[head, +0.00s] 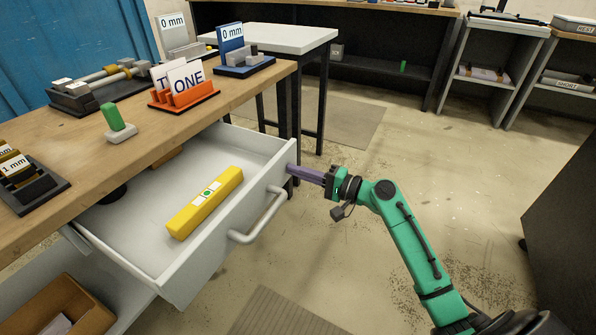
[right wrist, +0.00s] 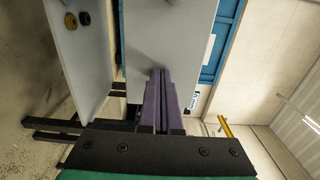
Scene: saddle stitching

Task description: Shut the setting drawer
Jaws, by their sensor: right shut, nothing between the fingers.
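The setting drawer (head: 150,250) is white-grey and stands pulled out from under the wooden bench, with a bar handle (head: 262,218) on its front. A yellow bar (head: 205,203) with a green dot on a white label lies inside it. My right gripper (head: 292,169) is shut and empty, its purple fingers at the far right end of the drawer front. I cannot tell whether they touch it. In the right wrist view the shut fingers (right wrist: 160,72) point at a pale grey panel. My left gripper is not in view.
The wooden bench (head: 255,88) carries an orange holder (head: 185,98) with cards, a green block (head: 114,117) on a pale base and several dark fixtures. A white table (head: 285,38) stands behind. A cardboard box (head: 60,308) sits below the drawer. Floor right of the drawer is clear.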

